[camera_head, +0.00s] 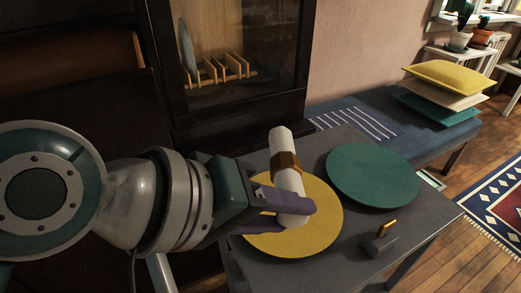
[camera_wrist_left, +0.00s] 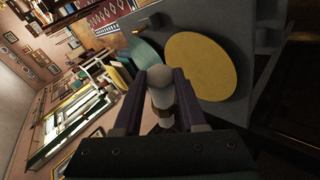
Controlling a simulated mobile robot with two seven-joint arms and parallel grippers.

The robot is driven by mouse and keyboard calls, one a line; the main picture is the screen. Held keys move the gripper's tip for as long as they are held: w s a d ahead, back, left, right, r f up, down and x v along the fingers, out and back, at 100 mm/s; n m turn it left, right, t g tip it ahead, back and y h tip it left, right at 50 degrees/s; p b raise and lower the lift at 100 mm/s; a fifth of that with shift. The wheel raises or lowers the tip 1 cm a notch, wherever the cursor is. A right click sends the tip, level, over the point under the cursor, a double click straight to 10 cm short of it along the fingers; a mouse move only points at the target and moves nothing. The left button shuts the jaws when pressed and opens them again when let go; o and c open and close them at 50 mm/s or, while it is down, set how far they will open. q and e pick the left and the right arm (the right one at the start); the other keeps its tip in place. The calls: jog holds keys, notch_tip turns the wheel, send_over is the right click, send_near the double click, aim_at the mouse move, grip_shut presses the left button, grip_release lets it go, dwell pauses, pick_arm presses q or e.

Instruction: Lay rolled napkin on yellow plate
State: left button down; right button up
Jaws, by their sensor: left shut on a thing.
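The rolled napkin (camera_head: 288,164) is white with a brown band around its middle. My left gripper (camera_head: 287,207) is shut on its lower end, with purple fingers on either side. In the head view the napkin overlaps the yellow plate (camera_head: 311,236), tilted with its upper end past the plate's far edge. In the left wrist view the napkin (camera_wrist_left: 161,92) stands between the fingers and the yellow plate (camera_wrist_left: 205,66) lies beyond it, so it seems held above the plate. The gripper hides the plate's left part. My right gripper does not show.
A green plate (camera_head: 373,174) lies right of the yellow one on the grey table (camera_head: 345,268). A small dark object with a gold handle (camera_head: 381,239) stands near the right edge. A dark cabinet (camera_head: 236,120) stands behind. A blue bench (camera_head: 437,139) holds stacked cushions.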

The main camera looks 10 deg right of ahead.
pick_arm(q)
notch_tip(320, 180, down, 7)
jog(key=shift+r+b, duration=0.15)
jog(key=shift+b, duration=0.85)
jog(key=shift+f+b, duration=1)
jog(key=shift+f, duration=1.1)
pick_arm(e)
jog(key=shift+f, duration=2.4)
pick_arm(q)
jog(key=shift+f, duration=0.1)
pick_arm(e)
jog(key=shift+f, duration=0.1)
pick_arm(q)
jog(key=shift+c, duration=2.3)
grip_release()
jog(key=shift+f, duration=0.1)
jog(key=shift+r, duration=0.35)
jog(key=p+v, duration=0.5)
jog(key=v, duration=0.7)
jog(key=s+a+m+y, duration=0.3)
jog(key=s+a+y, duration=0.5)
jog(key=s+a, duration=0.3)
jog(key=a, duration=0.4)
jog(key=shift+g+y, duration=0.3)
jog(key=shift+g, duration=0.1)
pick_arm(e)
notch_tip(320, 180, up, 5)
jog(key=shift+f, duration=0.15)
